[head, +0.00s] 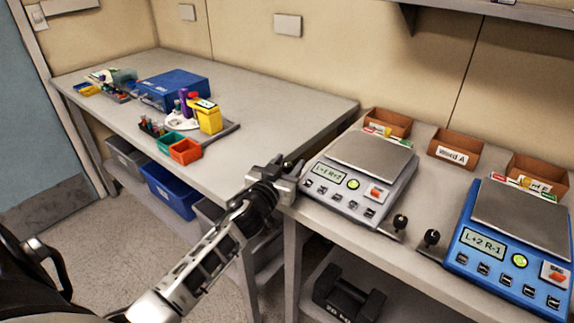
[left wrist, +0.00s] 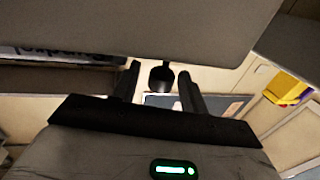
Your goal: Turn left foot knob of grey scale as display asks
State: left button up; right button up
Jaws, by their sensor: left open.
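The grey scale (head: 356,178) stands on the right-hand table with a bare metal plate on top. Its small green display (head: 326,173) shows an L and R code; the exact signs are too small to read surely. My left gripper (head: 284,172) is at the scale's left front corner and largely covers the left foot knob in the head view. In the left wrist view, a black knob (left wrist: 162,76) shows between the two open fingers (left wrist: 159,78), with gaps beside it. The grey scale's right foot knob (head: 400,222) stands upright at its right front corner. My right gripper is out of view.
A blue scale (head: 510,245) reading "L+2 R-1" stands to the right, its left knob (head: 432,238) close to the grey scale's right knob. Brown bins (head: 455,149) line the back. The left table (head: 285,112) holds a blue box (head: 172,88) and racks; its right part is clear.

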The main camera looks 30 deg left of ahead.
pick_arm(q)
jog(key=c, duration=0.9)
jog(key=shift+c, duration=0.2)
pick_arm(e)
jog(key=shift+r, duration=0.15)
